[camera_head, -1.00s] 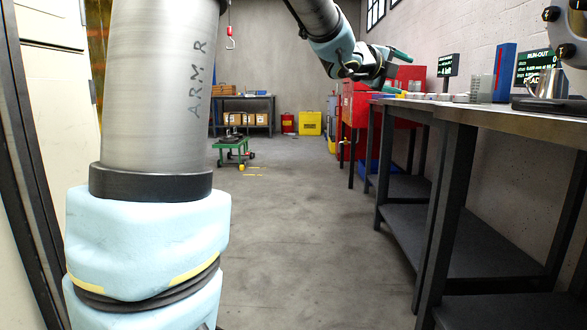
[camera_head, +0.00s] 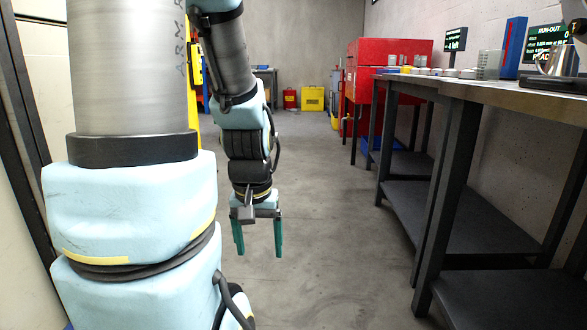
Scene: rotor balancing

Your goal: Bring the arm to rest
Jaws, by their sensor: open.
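My gripper (camera_head: 259,242) hangs at the end of my arm, near the middle of the head view. Its two green fingers point down and stand apart, with nothing between them. It is over the open floor, left of the workbench and touching nothing. My forearm comes down from the top of the picture, beside the large grey upper link at the left.
A long workbench (camera_head: 487,91) with dark legs and lower shelves runs along the right, holding small parts, a blue upright block (camera_head: 514,48) and displays. A red cabinet (camera_head: 388,54) and a yellow box (camera_head: 313,99) stand farther back. The floor (camera_head: 320,200) in the middle is clear.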

